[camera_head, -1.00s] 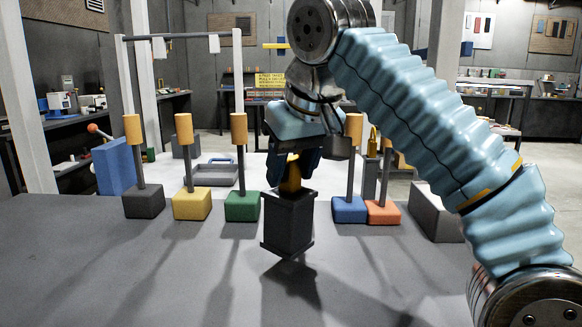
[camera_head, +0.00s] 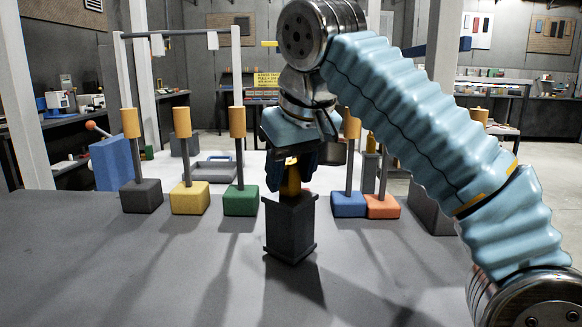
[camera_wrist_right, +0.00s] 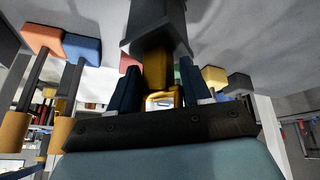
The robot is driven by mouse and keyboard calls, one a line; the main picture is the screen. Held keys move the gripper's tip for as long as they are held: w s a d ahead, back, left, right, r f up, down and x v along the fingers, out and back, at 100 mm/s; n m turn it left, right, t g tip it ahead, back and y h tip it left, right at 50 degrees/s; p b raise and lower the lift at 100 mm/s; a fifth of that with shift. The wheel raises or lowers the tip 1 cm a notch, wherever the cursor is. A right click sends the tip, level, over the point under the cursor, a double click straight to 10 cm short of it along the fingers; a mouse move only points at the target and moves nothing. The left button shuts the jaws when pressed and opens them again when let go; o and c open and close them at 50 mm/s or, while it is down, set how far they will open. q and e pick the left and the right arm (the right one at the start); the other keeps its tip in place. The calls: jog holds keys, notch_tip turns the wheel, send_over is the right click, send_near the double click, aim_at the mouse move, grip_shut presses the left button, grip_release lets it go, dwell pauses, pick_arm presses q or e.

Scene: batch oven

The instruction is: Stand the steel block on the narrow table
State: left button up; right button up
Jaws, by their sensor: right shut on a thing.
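The steel block (camera_head: 290,228) is dark grey with a yellow knob (camera_head: 291,180) on top. It is upright at the middle of the grey table (camera_head: 120,270). Its foot is at or just above the surface; I cannot tell whether it touches. My right gripper (camera_head: 291,178) is shut on the knob from above. In the right wrist view the knob (camera_wrist_right: 158,72) is between the fingers (camera_wrist_right: 160,95), with the block (camera_wrist_right: 157,25) beyond it. My left gripper is not in view.
Several orange-topped posts on coloured bases stand behind the block, including a green base (camera_head: 240,201) to its left and a blue base (camera_head: 348,204) to its right. A blue box (camera_head: 118,163) with a lever is at left. The table's front is clear.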

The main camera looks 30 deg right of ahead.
jog(key=shift+f, duration=0.15)
dwell(0.7)
jog(key=o, duration=1.1)
jog(key=shift+s, duration=0.1)
jog(key=shift+o, duration=1.2)
jog(key=shift+f, duration=0.15)
jog(key=p+v, duration=0.1)
jog(key=v, duration=0.5)
jog(key=shift+a+r+p, duration=0.1)
jog(key=shift+r+p, duration=0.2)
jog(key=shift+r, duration=0.1)
jog(key=shift+s+r, duration=0.3)
jog(key=shift+r, duration=0.05)
